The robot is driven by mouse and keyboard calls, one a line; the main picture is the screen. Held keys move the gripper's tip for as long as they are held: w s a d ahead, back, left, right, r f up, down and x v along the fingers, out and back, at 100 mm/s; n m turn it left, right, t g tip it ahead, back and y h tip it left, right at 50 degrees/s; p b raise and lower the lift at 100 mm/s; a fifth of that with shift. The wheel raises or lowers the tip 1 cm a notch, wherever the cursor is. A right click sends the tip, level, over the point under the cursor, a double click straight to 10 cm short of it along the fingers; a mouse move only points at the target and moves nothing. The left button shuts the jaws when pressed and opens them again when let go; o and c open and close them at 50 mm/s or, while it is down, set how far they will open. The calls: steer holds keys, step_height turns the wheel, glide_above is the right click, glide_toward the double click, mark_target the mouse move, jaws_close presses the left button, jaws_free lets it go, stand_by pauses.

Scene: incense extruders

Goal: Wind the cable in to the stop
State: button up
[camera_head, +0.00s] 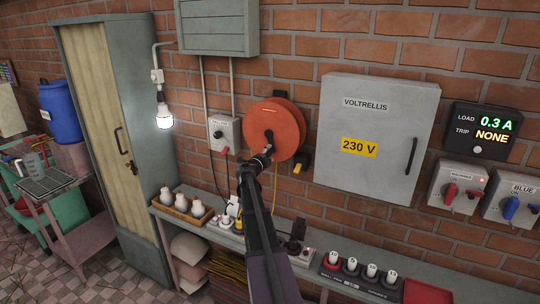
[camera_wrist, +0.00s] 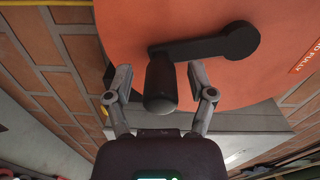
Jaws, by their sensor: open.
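An orange cable reel (camera_head: 280,122) hangs on the brick wall left of the grey cabinet. In the wrist view the reel's orange face (camera_wrist: 185,25) fills the top, with a black crank arm (camera_wrist: 210,42) and a black handle knob (camera_wrist: 161,85) standing out from it. My gripper (camera_wrist: 155,72) is open, with one finger on each side of the knob. A gap shows on the right, and I cannot tell whether the left finger touches. In the head view my gripper (camera_head: 262,155) is at the reel's lower front. A yellow cable (camera_head: 299,166) shows by a small black-and-yellow piece below the reel; its end is unclear.
A grey cabinet (camera_head: 372,135) marked 230 V is right of the reel. A small switch box (camera_head: 224,133) is on its left. A low shelf (camera_head: 340,277) below carries plugs, sockets and a wooden tray of bulbs (camera_head: 184,208). A lit lamp (camera_head: 164,115) hangs further left.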

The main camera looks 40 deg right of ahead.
steer(key=v, duration=1.1)
steer(key=shift+s+a, duration=0.15)
steer(key=shift+f, duration=0.1)
